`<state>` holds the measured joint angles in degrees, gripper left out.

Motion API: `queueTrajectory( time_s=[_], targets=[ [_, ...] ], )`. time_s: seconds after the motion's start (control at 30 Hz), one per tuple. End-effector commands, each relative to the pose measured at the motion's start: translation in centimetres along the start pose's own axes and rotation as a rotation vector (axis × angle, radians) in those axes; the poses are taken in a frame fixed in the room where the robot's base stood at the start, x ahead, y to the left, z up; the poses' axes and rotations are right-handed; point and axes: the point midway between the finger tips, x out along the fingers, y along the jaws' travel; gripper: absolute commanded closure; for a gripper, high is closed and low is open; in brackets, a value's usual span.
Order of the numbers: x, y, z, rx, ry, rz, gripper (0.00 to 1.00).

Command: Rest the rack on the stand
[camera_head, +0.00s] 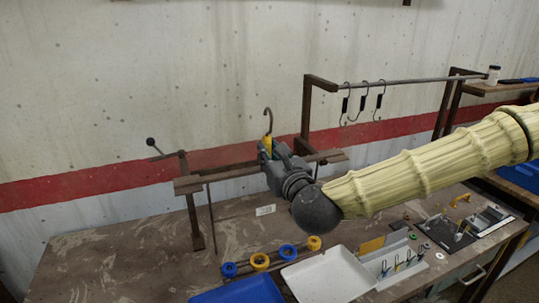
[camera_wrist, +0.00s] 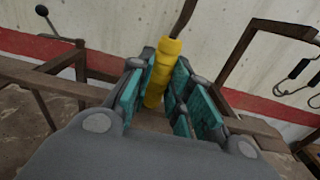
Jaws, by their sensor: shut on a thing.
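My gripper (camera_head: 268,148) is shut on a yellow grip (camera_wrist: 162,72). A dark hooked rod (camera_head: 267,118) rises from the grip; the rod's lower part also shows in the wrist view (camera_wrist: 183,18). A brown horizontal bar (camera_head: 220,174) runs at the gripper's level and passes behind or under it. Thin rods hang below the bar, one at its left (camera_head: 211,218). This looks like the rack. A brown upright post (camera_head: 194,220) stands on the table at the left, close to the bar. My gripper hides the bar's middle, and I cannot tell whether bar and post touch.
A brown frame (camera_head: 306,115) with a metal rail (camera_head: 410,81) and several hooks stands behind right. A black ball-ended lever (camera_head: 150,142) juts out at left. Yellow and blue rings (camera_head: 288,251), a white tray (camera_head: 328,276) and a blue tray (camera_head: 240,291) lie in front.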

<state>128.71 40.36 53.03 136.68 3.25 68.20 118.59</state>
Motion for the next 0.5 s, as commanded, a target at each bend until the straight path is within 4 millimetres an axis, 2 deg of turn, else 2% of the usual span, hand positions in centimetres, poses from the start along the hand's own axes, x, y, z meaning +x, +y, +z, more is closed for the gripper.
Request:
queueTrajectory(
  time_s=[0.5],
  targets=[
    [2.6,0.2,0.3,-0.001,-0.004,0.002,1.0]
  ],
)
